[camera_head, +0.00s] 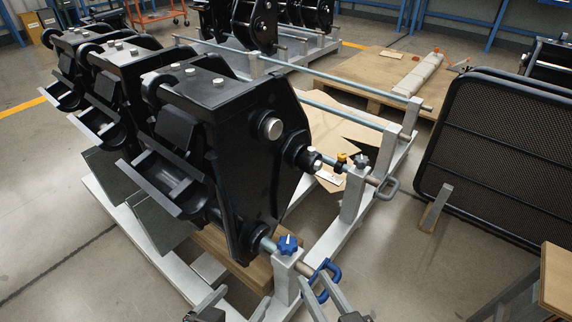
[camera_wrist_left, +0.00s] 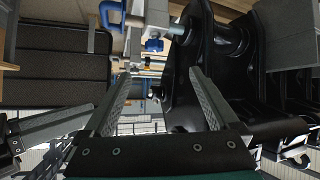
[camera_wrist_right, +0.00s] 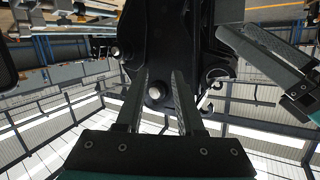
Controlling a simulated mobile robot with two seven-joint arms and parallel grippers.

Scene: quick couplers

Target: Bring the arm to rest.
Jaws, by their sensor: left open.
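My left gripper (camera_head: 238,299) is at the bottom edge of the head view, in front of the nearest black coupler (camera_head: 235,120). Its fingers (camera_wrist_left: 158,95) stand apart in the left wrist view, with nothing between them. My right gripper (camera_head: 317,282) is to its right, by the near end of the grey rack (camera_head: 352,195). Its fingers (camera_wrist_right: 156,98) are also apart and empty in the right wrist view, with a black coupler (camera_wrist_right: 155,45) beyond them. Much of both arms lies outside the head view.
A blue star knob (camera_head: 288,243) and a blue clamp handle (camera_head: 322,278) sit on the rack's near end, close to my right gripper. More couplers (camera_head: 105,75) hang behind the nearest one. A dark mesh panel (camera_head: 500,150) stands at the right. Floor (camera_head: 405,275) shows between rack and panel.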

